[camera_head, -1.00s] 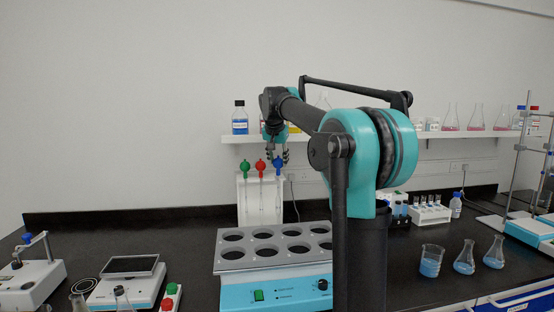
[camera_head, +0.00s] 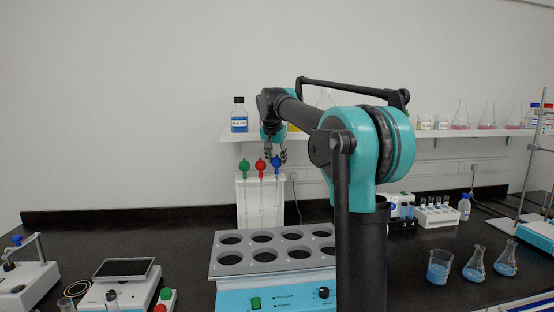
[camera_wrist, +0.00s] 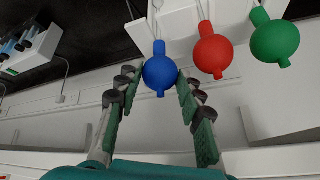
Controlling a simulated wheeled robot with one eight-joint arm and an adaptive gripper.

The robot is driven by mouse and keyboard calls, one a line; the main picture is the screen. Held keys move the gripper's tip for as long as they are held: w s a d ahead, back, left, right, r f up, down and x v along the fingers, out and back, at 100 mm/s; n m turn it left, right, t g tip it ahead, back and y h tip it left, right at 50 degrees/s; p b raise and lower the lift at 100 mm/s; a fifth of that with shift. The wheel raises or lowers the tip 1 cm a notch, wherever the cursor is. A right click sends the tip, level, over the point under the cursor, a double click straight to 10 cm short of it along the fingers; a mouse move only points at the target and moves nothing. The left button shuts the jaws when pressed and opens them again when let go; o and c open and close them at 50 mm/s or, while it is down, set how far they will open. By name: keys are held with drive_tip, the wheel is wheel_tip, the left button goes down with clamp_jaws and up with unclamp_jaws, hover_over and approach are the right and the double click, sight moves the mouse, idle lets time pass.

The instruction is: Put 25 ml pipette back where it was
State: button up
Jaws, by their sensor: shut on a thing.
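A white pipette stand (camera_head: 250,205) stands at the back of the bench and holds three pipettes with bulbs: green (camera_head: 244,167), red (camera_head: 260,167) and blue (camera_head: 276,165). My gripper (camera_head: 275,155) is pointed down at the blue-bulb pipette, at the stand's right side. In the wrist view, the blue bulb (camera_wrist: 160,72) lies between the two fingertips of my gripper (camera_wrist: 158,77), which is shut on it. The red bulb (camera_wrist: 213,52) and green bulb (camera_wrist: 275,42) are beside it, clear of the fingers. No volume marking is readable.
A wall shelf (camera_head: 450,136) with bottles and flasks runs close behind my gripper. A block with round holes (camera_head: 272,245) stands in front of the stand. A tube rack (camera_head: 437,215) and blue-liquid glassware (camera_head: 439,268) are to the right, and a balance (camera_head: 120,285) is at left.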

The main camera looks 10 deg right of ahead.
drive_tip(key=shift+f, duration=0.4)
drive_tip(key=o, duration=0.7)
drive_tip(key=shift+r, duration=0.2)
drive_tip(key=shift+v, duration=1)
drive_tip(key=s+a, duration=0.3)
drive_tip(key=s, duration=0.8)
drive_tip(key=shift+a, duration=0.2)
drive_tip(key=shift+s+f, duration=0.15)
